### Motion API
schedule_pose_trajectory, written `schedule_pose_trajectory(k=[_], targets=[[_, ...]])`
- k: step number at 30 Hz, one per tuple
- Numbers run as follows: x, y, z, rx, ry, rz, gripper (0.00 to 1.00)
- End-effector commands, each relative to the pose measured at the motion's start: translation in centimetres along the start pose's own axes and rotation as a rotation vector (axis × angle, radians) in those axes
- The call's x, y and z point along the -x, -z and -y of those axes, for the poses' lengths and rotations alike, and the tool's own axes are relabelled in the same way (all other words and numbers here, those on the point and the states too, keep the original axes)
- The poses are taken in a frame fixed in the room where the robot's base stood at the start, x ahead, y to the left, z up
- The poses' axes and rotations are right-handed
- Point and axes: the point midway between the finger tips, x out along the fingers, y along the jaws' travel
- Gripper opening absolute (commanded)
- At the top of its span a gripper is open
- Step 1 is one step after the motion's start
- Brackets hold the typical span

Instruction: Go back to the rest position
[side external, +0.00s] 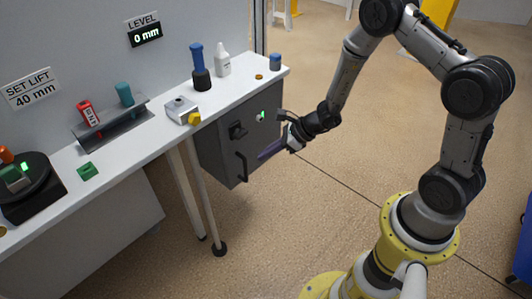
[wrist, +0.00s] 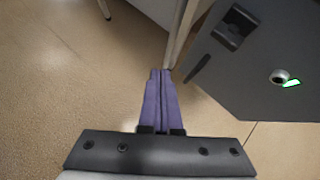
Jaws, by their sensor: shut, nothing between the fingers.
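My gripper (side external: 269,153) is in front of the dark grey cabinet under the bench in the side external view, near its door handle. In the wrist view, the two purple fingers of my gripper (wrist: 162,74) lie together, shut with nothing between them. The grey cabinet (wrist: 262,45) fills the upper right of the wrist view, with a black latch, a round knob and a small green light on its face. Its dark bar handle (side external: 242,167) shows in the side external view. I cannot tell the exact gap between the fingertips and the handle.
The white bench (side external: 150,144) holds a blue-handled tool (side external: 198,68), a white bottle (side external: 222,64), a grey box with a yellow knob (side external: 182,110), a rack (side external: 112,122) and a black round device (side external: 32,190). The floor (side external: 290,215) between the bench and my base is clear.

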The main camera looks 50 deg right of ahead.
Motion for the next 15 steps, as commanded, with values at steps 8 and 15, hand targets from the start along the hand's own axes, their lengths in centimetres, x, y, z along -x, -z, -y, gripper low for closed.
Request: schedule_pose_trajectory(k=[8,15], targets=[[2.1,-5.9,0.8,0.096,0.043,0.085,0.00],[11.7,-17.9,-4.1,0.593,0.020,0.240,0.00]])
